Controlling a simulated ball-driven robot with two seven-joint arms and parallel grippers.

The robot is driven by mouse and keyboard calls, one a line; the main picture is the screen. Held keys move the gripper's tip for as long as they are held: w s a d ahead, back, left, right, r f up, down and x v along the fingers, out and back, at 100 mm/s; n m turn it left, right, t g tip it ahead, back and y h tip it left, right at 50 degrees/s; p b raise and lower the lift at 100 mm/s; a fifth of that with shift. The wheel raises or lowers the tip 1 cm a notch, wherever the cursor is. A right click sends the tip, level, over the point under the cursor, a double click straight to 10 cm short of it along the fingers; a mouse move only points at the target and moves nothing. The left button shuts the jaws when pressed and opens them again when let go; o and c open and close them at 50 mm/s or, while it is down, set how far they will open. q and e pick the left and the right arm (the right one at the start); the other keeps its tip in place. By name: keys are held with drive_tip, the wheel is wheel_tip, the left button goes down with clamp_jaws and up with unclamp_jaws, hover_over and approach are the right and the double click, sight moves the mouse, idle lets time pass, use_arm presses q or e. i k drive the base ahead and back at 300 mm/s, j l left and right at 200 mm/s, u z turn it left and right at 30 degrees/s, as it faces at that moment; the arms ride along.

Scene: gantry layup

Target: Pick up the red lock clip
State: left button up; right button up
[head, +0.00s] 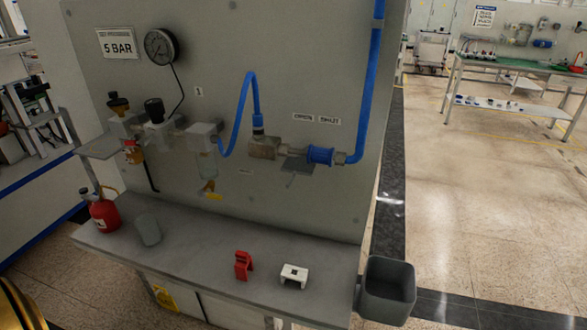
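The red lock clip (243,265) stands on the grey bench (200,248), near its front edge and right of its middle, in the head view. It looks like a small red bracket with a dark spot on its upper part. Nothing touches it. Neither of my grippers is in view.
A white bracket (294,275) sits right of the clip. A grey cup (148,230) and a red can (104,216) stand at the bench's left. A dark bin (388,285) is at its right end. The panel (300,60) behind carries a gauge (161,46), valves and blue hose (238,110).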

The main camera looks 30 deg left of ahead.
sight(244, 262)
drive_tip(key=u, duration=1.4)
